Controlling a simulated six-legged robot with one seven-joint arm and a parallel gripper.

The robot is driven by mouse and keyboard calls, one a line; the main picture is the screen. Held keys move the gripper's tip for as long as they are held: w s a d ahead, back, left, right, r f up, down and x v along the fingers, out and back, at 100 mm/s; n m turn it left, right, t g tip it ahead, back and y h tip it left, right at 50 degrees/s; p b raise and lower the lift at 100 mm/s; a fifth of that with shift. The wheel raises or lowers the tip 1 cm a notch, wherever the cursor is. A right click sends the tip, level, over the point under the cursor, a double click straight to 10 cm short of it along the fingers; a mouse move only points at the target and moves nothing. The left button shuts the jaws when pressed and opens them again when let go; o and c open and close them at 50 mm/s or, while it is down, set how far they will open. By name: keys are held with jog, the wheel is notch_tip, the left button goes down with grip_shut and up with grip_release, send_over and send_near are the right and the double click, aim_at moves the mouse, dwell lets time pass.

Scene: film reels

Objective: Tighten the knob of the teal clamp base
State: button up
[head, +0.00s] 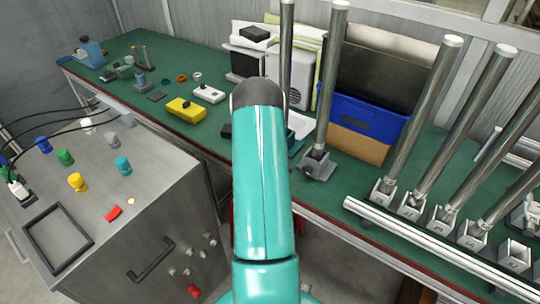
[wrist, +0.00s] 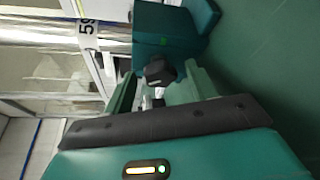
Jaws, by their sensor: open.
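The teal clamp base (wrist: 172,32) is a blocky teal piece at the top of the wrist view, on a dark green surface. Its dark knob (wrist: 158,70) sticks out toward me. My gripper (wrist: 160,80) is open, with one green finger on each side of the knob. The knob is at the fingertips. I cannot tell whether either finger touches it.
In the head view, several steel posts (head: 425,120) stand in grey bases at right. A blue bin (head: 362,112) is at the back, and a grey control console (head: 110,190) at left.

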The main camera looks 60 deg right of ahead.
jog(key=v, duration=1.3)
jog(key=shift+a, duration=0.35)
